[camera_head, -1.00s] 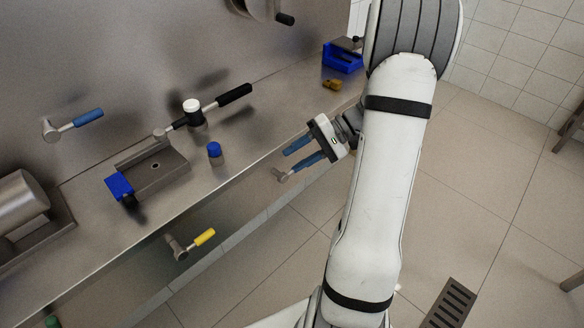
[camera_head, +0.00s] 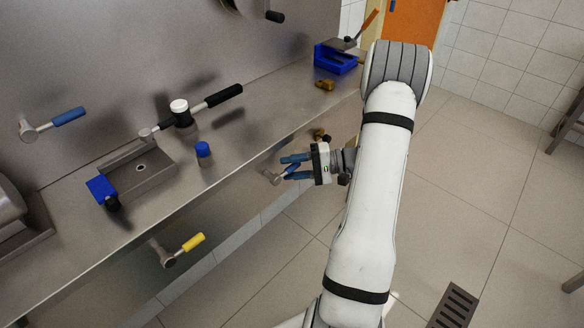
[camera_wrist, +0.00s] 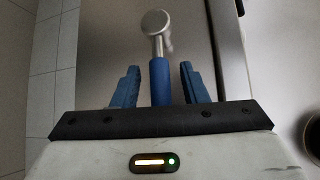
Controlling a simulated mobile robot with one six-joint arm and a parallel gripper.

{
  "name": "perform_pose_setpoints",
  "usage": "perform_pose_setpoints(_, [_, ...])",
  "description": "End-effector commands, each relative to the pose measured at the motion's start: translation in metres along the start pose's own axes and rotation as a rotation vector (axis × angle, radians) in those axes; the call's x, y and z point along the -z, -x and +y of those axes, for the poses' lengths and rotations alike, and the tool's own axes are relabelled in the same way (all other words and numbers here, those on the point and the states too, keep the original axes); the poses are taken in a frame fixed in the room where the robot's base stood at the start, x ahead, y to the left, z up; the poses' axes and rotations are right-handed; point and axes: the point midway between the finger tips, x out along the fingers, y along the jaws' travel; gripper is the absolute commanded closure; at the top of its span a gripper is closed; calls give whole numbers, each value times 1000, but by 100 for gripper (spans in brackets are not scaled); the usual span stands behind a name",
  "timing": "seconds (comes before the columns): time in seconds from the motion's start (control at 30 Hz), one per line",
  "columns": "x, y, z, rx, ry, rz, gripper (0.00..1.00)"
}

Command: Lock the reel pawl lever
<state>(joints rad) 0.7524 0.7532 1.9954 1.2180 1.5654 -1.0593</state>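A lever with a round grey hub (camera_wrist: 156,20) and a blue handle (camera_wrist: 160,82) stands between my fingers in the wrist view. In the head view its grey hub (camera_head: 271,177) shows at the bench front, below the edge. Which lever is the reel pawl lever is not marked. My gripper (camera_wrist: 160,75) is open, with one blue finger on each side of the handle and a visible gap on both sides. In the head view my gripper (camera_head: 290,166) points left at this lever, and the fingers partly hide the handle.
A yellow-handled lever (camera_head: 193,242) is on the front, and another blue-handled lever (camera_head: 68,117) on the back panel.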

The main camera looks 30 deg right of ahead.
Motion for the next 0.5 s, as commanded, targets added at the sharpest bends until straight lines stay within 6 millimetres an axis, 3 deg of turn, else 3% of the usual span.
perform_pose_setpoints(0.33, [0, -5, 0, 0, 0, 0, 61])
perform_pose_setpoints(0.5, [0, -5, 0, 0, 0, 0, 75])
